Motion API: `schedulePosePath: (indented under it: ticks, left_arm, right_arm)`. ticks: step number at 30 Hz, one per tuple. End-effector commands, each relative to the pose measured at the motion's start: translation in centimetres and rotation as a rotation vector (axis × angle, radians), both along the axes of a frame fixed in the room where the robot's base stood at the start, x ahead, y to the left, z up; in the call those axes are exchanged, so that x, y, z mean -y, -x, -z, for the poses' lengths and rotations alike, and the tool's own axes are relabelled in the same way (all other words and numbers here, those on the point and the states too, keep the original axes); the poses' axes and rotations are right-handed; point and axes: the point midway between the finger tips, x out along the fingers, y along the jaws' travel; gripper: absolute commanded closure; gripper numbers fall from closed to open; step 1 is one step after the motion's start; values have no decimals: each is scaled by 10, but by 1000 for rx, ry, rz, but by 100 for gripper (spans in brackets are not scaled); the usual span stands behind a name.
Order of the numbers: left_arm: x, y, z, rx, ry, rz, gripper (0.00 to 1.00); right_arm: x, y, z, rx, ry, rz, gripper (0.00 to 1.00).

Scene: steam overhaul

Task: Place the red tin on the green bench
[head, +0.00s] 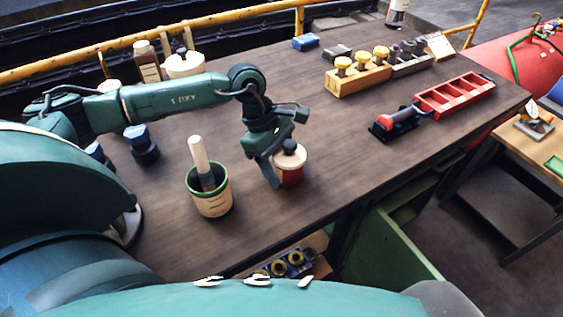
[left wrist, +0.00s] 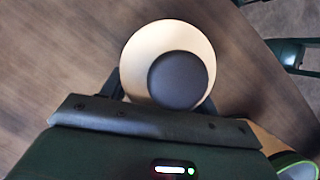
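The red tin (head: 291,176) has a cream lid and a dark round knob. It appears upright, at or just above the brown top of the large workbench (head: 330,130), which has green parts below. My left gripper (head: 283,172) is down at the tin, with one finger at its near left side. In the left wrist view the lid of the red tin (left wrist: 135,65) and its knob fill the space between the fingers, which are mostly hidden. I cannot tell whether they touch the tin. My right gripper is not in view.
A green-rimmed cream pot (head: 212,202) with a brush stands left of the tin. A red tray (head: 455,95), a red-handled tool (head: 395,124) and yellow-topped parts in a wooden block (head: 358,78) lie farther back. A smaller wooden table (head: 537,145) stands at right. The bench right of the tin is clear.

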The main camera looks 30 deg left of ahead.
Motion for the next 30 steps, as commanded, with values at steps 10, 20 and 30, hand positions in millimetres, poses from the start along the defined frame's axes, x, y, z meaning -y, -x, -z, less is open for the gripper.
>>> schedulePosePath:
  ticks: [10,20,30]
  left_arm:
    - [0,0,0,0,0,0,24]
    - [-10,-1,-26,5,0,-1,24]
    - [-37,-1,-91,4,0,-1,24]
  right_arm:
    - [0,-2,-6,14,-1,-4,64]
    - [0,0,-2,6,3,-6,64]
    - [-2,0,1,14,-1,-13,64]
